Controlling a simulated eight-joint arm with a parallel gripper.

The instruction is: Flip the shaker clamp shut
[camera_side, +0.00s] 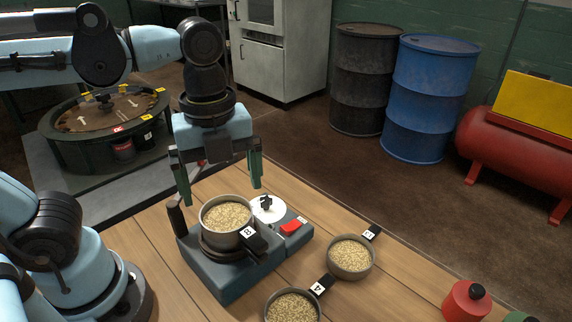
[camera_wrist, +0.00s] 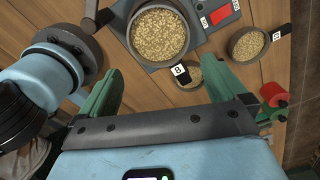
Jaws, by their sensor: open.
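The shaker (camera_side: 218,280) is a grey-teal box on the wooden table. A steel pan of grain (camera_side: 228,216) with a tagged black handle sits on its round black seat. The clamp appears to be the dark lever (camera_side: 177,217), standing upright at the shaker's left edge; the wrist view shows it at the top left (camera_wrist: 92,12). My gripper (camera_side: 221,193) points down with green fingers spread, above and behind the pan. The left finger comes down near the lever; I cannot tell whether they touch. In the wrist view my gripper (camera_wrist: 162,75) is empty.
Two more grain pans (camera_side: 351,257) (camera_side: 292,306) stand right of and in front of the shaker. A red button (camera_side: 291,227) and a white disc (camera_side: 268,208) are on or beside it. A red knobbed weight (camera_side: 466,301) stands at the front right. Drums (camera_side: 428,98) stand beyond the table.

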